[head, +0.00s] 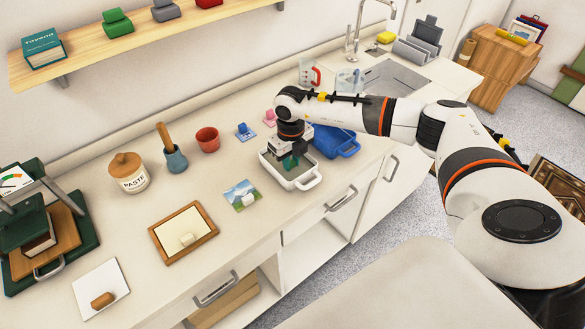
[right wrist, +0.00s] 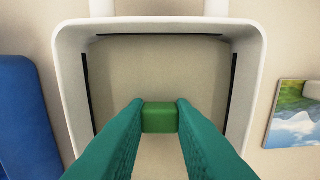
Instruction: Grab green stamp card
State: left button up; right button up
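My right gripper (head: 289,163) points down into a white tray (head: 306,181) on the counter. In the right wrist view, its two teal fingers (right wrist: 160,108) flank a small green block (right wrist: 160,118), touching it on both sides. The block looks like the grip of the green stamp card; no green card face shows around it, and the fingers hide part of it. The tray rim (right wrist: 73,95) surrounds the block in that view. I cannot tell whether the block is clear of the tray floor. My left gripper is not in view.
A blue tray (head: 335,141) stands close behind the white one. A blue stamp card (head: 245,131) and a pink one (head: 270,117) lie near the wall. A landscape print (head: 242,195) and a wooden frame (head: 184,232) lie to the left. A red cup (head: 208,140) stands behind.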

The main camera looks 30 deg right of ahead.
grip_shut()
jog(key=shift+r, duration=0.1)
